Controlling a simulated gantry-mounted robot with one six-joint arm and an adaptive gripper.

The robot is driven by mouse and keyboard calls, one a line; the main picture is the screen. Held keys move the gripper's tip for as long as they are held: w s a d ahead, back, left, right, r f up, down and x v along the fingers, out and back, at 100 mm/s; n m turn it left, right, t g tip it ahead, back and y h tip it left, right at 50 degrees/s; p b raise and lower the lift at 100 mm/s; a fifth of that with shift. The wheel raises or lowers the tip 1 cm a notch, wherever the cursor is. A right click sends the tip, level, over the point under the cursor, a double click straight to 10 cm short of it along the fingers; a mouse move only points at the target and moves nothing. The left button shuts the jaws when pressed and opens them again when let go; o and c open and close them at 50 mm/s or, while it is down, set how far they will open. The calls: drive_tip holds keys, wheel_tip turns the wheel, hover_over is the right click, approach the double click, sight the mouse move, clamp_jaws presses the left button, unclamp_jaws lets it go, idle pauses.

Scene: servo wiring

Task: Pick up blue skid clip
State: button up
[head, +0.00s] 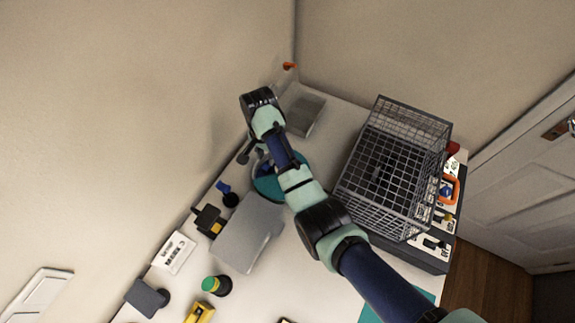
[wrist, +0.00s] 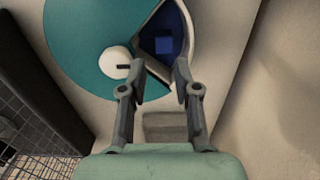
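In the wrist view, a small blue block (wrist: 166,42), which looks like the blue skid clip, lies in the dark blue wedge-shaped opening of a round teal container (wrist: 85,40). The container has a white knob on its top. My gripper (wrist: 160,80) is open, with nothing between its fingers. Its fingertips appear at the near edge of the wedge opening, short of the block in the picture; their height above it is unclear. In the head view, the teal container (head: 266,187) is partly hidden by my arm. I cannot make out the block or my fingertips there.
A wire basket (head: 390,170) stands right of my arm. A grey tray (head: 305,112) lies behind, near the corner. A grey box (head: 245,232), a yellow-black item (head: 208,222) and a green-topped cylinder (head: 216,285) stand at left. A wall runs along the left table edge.

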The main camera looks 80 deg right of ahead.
sight(266, 167)
drive_tip(key=shift+w+a+f, duration=0.1)
drive_tip(key=shift+w, duration=0.05)
wheel_tip(266, 167, down, 2)
drive_tip(key=shift+w+a+f+b, duration=0.1)
drive_tip(key=shift+b, duration=0.3)
drive_tip(key=f, duration=0.1)
drive_tip(key=f+b, duration=0.1)
drive_tip(key=f, duration=0.1)
drive_tip(key=f+b, duration=0.1)
drive_tip(key=f, duration=0.1)
drive_tip(key=shift+d+f, duration=0.2)
drive_tip(key=shift+d, duration=0.05)
drive_tip(key=c, duration=0.5)
